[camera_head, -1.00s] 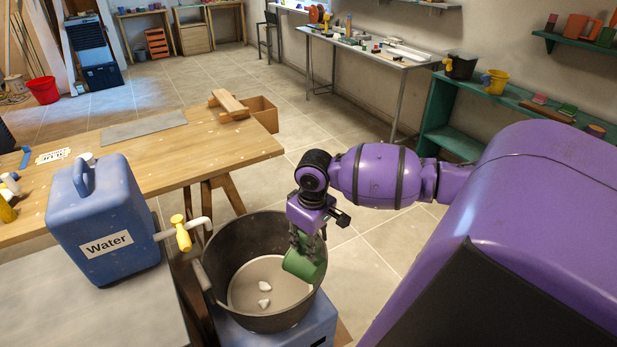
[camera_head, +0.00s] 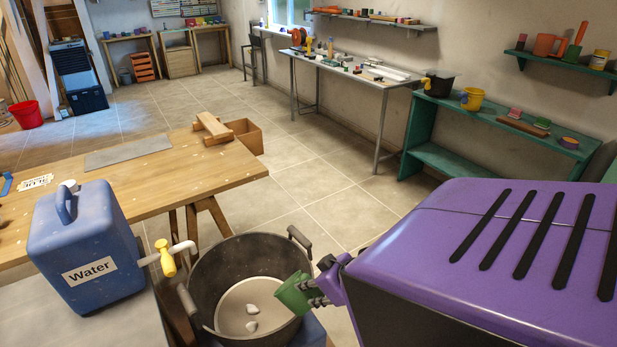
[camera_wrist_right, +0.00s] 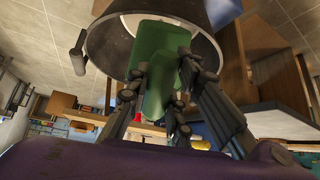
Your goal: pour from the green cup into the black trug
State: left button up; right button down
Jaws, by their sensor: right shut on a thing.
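The black trug (camera_head: 238,257) stands open below my right arm, with two small white lumps (camera_head: 252,318) on its pale floor. The green cup (camera_head: 293,294) is tilted at the trug's right inner side, its mouth end toward the left. My right gripper (camera_head: 316,293) is shut on the green cup from the right; my purple arm hides much of the wrist. In the right wrist view the green cup (camera_wrist_right: 160,62) sits between the dark fingers (camera_wrist_right: 165,100), with the trug's rim (camera_wrist_right: 104,48) behind it. Whether anything is inside the cup is hidden. My left gripper is not in view.
A blue water container (camera_head: 85,240) with a yellow-handled tap (camera_head: 165,258) stands left of the trug, the tap close to its rim. A wooden workbench (camera_head: 150,195) lies behind. Green shelves (camera_head: 450,140) stand against the right wall. Tiled floor is open behind the trug.

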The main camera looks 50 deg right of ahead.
jog(key=c, duration=2.1)
grip_release()
grip_shut()
jog(key=shift+r, duration=3.5)
